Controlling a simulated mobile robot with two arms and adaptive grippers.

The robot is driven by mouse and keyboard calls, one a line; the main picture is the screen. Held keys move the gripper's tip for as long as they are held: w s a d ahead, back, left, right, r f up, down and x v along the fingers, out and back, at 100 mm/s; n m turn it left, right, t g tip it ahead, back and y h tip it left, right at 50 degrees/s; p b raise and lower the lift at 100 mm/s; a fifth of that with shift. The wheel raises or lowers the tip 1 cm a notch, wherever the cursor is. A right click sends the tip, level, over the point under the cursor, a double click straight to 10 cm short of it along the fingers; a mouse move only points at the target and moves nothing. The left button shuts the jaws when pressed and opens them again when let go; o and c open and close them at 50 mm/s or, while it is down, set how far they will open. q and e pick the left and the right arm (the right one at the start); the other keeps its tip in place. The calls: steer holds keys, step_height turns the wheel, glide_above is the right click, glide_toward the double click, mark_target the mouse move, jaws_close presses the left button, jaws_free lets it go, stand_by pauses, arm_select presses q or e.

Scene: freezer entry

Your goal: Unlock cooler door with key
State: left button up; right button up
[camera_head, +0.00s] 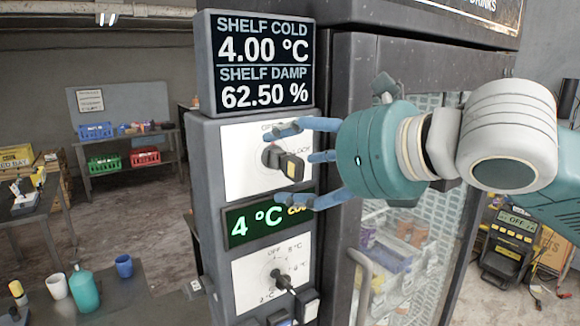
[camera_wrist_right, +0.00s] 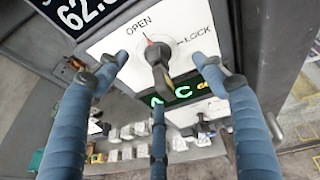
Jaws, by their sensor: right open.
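The key (camera_head: 291,167), dark with a yellow patch, sits in the lock on a white plate (camera_head: 240,178) of the cooler's control column. In the right wrist view the key (camera_wrist_right: 158,68) sticks out of the lock, below the words OPEN and LOCK. My right gripper (camera_head: 290,163) is open, with its blue fingers spread around the key. I cannot tell whether any finger touches it. The glass cooler door (camera_head: 425,225) looks shut and stands to the right, partly hidden by my right arm. My left gripper is not in view.
A display (camera_head: 255,62) reads 4.00 °C and 62.50 %. A temperature dial (camera_head: 276,274) sits below the lock. The door handle (camera_head: 362,280) is right of the column. A table with a teal bottle (camera_head: 84,291) and cups stands at the lower left.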

stand_by(0.6)
steer(key=s+d, duration=0.5)
steer(key=s, duration=0.2)
steer(key=shift+s+d, duration=0.15)
stand_by(1.5)
